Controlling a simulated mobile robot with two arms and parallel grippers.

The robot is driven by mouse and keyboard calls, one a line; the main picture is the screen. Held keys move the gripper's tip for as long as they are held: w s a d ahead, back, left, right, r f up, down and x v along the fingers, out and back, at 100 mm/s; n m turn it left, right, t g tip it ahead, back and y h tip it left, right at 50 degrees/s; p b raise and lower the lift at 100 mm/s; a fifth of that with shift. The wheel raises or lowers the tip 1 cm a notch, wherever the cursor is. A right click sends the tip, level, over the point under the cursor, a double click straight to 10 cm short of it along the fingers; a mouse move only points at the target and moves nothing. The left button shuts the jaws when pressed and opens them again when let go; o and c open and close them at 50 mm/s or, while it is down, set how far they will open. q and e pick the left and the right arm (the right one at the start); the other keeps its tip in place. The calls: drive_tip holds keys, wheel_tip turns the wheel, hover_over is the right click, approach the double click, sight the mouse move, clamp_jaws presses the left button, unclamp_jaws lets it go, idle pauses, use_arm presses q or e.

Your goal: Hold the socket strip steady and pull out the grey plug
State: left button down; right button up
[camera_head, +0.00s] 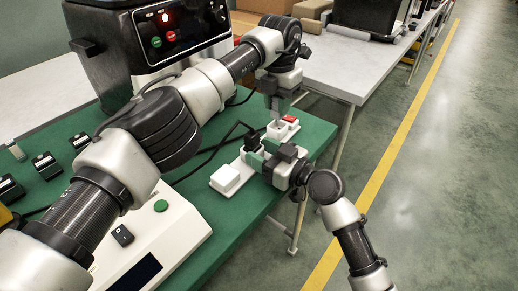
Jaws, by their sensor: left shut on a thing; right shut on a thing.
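The white socket strip (241,168) lies along the right part of the green table top, with a red switch (290,119) at its far end. A light grey plug (276,129) sits at the strip near that switch. My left gripper (276,117) reaches down from above and is shut on the grey plug. My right gripper (262,154) comes in from the lower right and is shut on the socket strip near its middle. The fingers partly hide both grips, and I cannot tell how deep the plug sits.
A black plug (252,142) with a black cable stands in the strip beside my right gripper. A white block (225,178) is at the near end. A white device (160,235) and a black-and-steel machine (165,40) stand on the green table (245,215). Floor is clear at right.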

use_arm(q)
drive_tip(key=shift+r, duration=0.2)
use_arm(e)
drive_tip(key=shift+f, duration=0.1)
use_arm(q)
drive_tip(key=shift+r, duration=1.5)
use_arm(e)
drive_tip(key=o, duration=1.3)
drive_tip(key=v, duration=1.2)
drive_tip(key=shift+d, duration=0.1)
